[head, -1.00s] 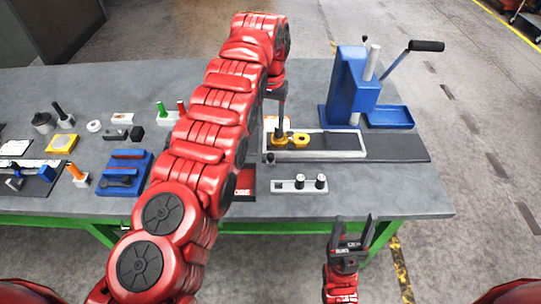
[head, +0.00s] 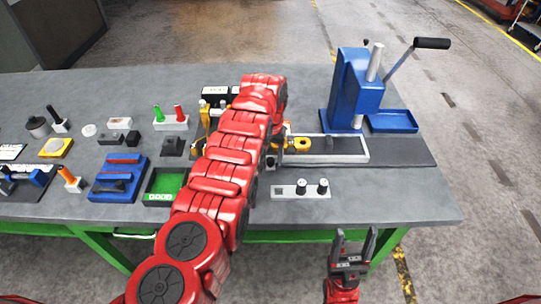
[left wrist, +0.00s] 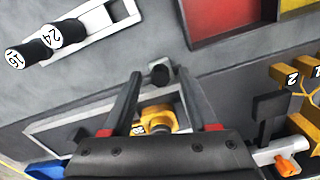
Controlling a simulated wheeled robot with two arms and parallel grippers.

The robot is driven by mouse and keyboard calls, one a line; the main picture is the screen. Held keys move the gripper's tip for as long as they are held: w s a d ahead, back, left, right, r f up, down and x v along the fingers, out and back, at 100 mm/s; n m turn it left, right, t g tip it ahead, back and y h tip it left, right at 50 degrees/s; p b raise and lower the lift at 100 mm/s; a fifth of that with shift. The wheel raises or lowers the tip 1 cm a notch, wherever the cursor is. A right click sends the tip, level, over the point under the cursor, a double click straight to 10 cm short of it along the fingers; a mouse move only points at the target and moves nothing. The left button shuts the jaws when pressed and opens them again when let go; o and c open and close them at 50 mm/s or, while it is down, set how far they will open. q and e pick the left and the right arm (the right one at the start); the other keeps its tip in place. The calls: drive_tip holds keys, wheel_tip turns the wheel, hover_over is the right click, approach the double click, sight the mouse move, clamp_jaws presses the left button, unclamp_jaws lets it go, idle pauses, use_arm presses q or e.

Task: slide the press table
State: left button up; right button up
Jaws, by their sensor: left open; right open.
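The press table (head: 345,157) is a pale flat plate on a dark strip, reaching left from the foot of the blue press (head: 355,90). A yellow ringed piece (head: 303,145) sits on its left part. In the left wrist view the plate's pale rim (left wrist: 85,122) and the yellow piece (left wrist: 158,120) show beyond the gripper body. My left gripper (left wrist: 160,74) is open, with a dark round knob (left wrist: 160,73) between its fingertips; contact cannot be told. In the head view my left arm hides most of it. My right gripper (head: 354,240) is open and empty at the bench's front edge.
A pale block with two black numbered weights (head: 301,188) lies in front of the table. A green tray (head: 165,185), blue fixture (head: 120,177) and small parts stand to the left. A blue tray (head: 392,121) stands right of the press. The bench front right is clear.

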use_arm(q)
clamp_jaws()
idle(1.4)
